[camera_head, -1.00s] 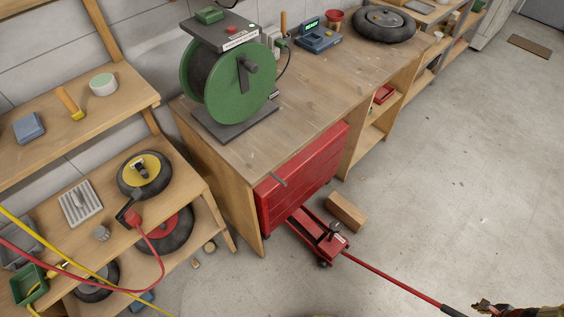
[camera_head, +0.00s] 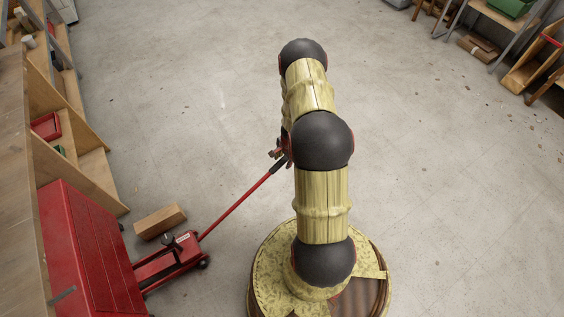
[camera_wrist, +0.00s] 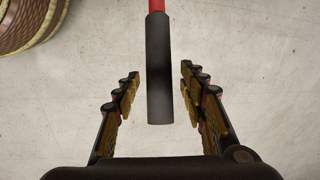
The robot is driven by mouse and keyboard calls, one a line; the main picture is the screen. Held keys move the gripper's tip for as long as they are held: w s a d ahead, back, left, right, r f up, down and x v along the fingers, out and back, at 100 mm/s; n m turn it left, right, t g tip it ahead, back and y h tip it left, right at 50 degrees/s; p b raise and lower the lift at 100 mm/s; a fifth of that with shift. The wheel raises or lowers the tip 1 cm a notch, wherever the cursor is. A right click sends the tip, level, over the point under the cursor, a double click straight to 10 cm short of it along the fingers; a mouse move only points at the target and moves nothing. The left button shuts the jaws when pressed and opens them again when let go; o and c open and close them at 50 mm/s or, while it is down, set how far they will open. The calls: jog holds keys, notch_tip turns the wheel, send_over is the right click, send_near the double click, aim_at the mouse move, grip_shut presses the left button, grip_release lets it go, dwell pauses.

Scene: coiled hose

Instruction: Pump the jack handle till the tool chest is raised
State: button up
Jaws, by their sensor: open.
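The red floor jack (camera_head: 172,262) stands on the floor with its front end at the red tool chest (camera_head: 92,250). Its long red handle (camera_head: 232,208) slants up to the right and ends in a dark grip. In the wrist view the dark grip (camera_wrist: 159,75) lies between the two fingers of my gripper (camera_wrist: 160,92), with a gap on both sides. My gripper is open and does not appear to touch the grip. In the head view my gripper (camera_head: 279,153) is partly hidden behind my arm.
A wooden block (camera_head: 160,221) lies on the floor beside the jack. The wooden workbench (camera_head: 22,190) and shelves (camera_head: 75,160) line the left side. A bench with a green box (camera_head: 510,8) stands at the far right. The floor between is clear.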

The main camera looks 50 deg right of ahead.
jog(key=shift+f, duration=0.1)
jog(key=shift+c, duration=0.7)
grip_shut()
dwell(0.3)
